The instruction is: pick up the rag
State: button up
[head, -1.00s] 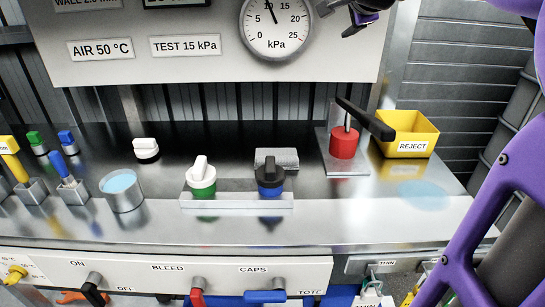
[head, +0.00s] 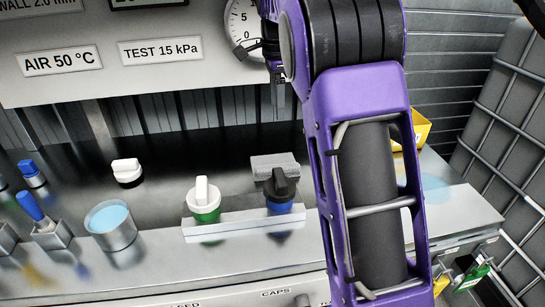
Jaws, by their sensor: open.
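The rag appears to be the grey, folded, rough-looking slab (head: 274,164) on the steel counter, behind the blue-based black-knobbed cap (head: 280,188). The cap hides part of its front edge. My gripper (head: 275,88) is above and behind the rag in the picture, in front of the gauge panel. It is open and holds nothing that I can see. My purple arm covers the view just right of the rag.
A green-based white-knobbed cap (head: 203,200) stands beside the blue one on a pale rack (head: 243,221). A cup of blue liquid (head: 110,223) and a white cap (head: 127,171) stand to the left. My arm largely hides the yellow reject bin (head: 421,128).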

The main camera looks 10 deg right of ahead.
jog(key=f, duration=0.2)
jog(key=b, duration=0.4)
send_near(262, 166)
jog(key=shift+g, duration=0.4)
jog(key=d+f, duration=0.1)
jog(key=f, duration=0.2)
jog(key=d+f, duration=0.2)
jog(key=f, duration=0.1)
jog(key=d+f, duration=0.1)
jog(key=f, duration=0.2)
jog(key=shift+w+d, duration=0.15)
jog(key=shift+d, duration=0.2)
jog(key=shift+p, duration=0.3)
jog(key=shift+c, duration=0.3)
grip_shut()
